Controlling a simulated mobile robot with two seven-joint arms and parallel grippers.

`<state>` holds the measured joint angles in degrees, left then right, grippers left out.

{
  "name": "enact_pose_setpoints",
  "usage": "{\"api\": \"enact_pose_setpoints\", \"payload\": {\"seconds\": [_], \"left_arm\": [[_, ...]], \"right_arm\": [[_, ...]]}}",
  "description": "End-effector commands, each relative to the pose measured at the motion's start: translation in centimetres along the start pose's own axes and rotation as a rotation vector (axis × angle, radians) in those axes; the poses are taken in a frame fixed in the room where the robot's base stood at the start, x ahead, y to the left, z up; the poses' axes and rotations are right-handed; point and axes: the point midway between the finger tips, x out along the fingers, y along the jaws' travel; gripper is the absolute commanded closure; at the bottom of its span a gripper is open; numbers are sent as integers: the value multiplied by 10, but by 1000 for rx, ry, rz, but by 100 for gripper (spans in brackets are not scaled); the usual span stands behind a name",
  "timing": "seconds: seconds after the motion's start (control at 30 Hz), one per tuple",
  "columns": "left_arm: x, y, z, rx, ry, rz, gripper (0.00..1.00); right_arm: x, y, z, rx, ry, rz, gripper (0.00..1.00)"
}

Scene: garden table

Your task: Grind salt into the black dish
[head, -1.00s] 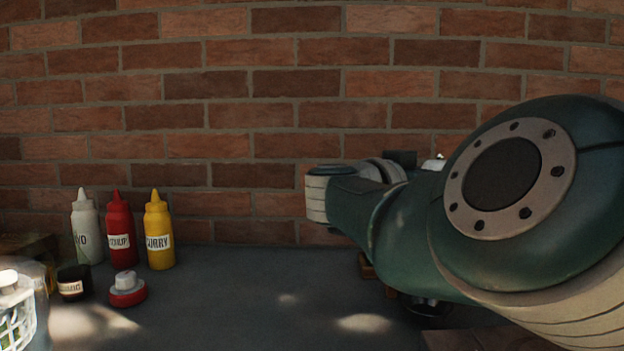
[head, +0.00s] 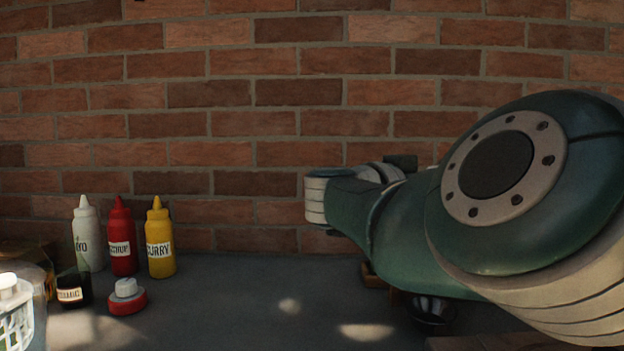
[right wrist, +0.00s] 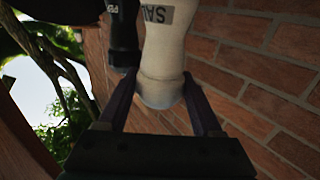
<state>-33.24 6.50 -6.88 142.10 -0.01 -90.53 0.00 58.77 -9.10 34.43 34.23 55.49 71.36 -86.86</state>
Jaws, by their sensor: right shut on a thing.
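The white salt grinder (right wrist: 164,50), labelled "SAL…", sits between the two fingers of my right gripper (right wrist: 162,104) in the right wrist view. The gripper is shut on its rounded end. A black grinder (right wrist: 124,40) with "PEP" lettering shows just left of it; I cannot tell if they touch. In the head view my right arm hides the gripper and the salt grinder. A dark bowl (head: 430,313), probably the black dish, is partly hidden under that arm; its contents are unclear. My left gripper is out of view.
White (head: 87,238), red (head: 122,250) and yellow (head: 160,245) sauce bottles stand at the back left. A small dark labelled jar (head: 72,291) and a red-and-white item (head: 127,298) are in front. A wooden piece (head: 373,277) is below my arm. The middle table (head: 240,300) is clear.

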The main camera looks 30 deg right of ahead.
Motion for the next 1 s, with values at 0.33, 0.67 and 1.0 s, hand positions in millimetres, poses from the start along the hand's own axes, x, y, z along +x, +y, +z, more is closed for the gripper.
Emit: {"api": "enact_pose_setpoints", "payload": {"seconds": [0.33, 0.67, 1.0], "left_arm": [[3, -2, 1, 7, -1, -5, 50], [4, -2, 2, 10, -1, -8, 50], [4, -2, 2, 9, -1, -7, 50]], "right_arm": [[1, 0, -1, 2, 3, 8, 89], [0, 0, -1, 1, 2, 10, 15], [0, 0, 0, 1, 0, 8, 3]]}}
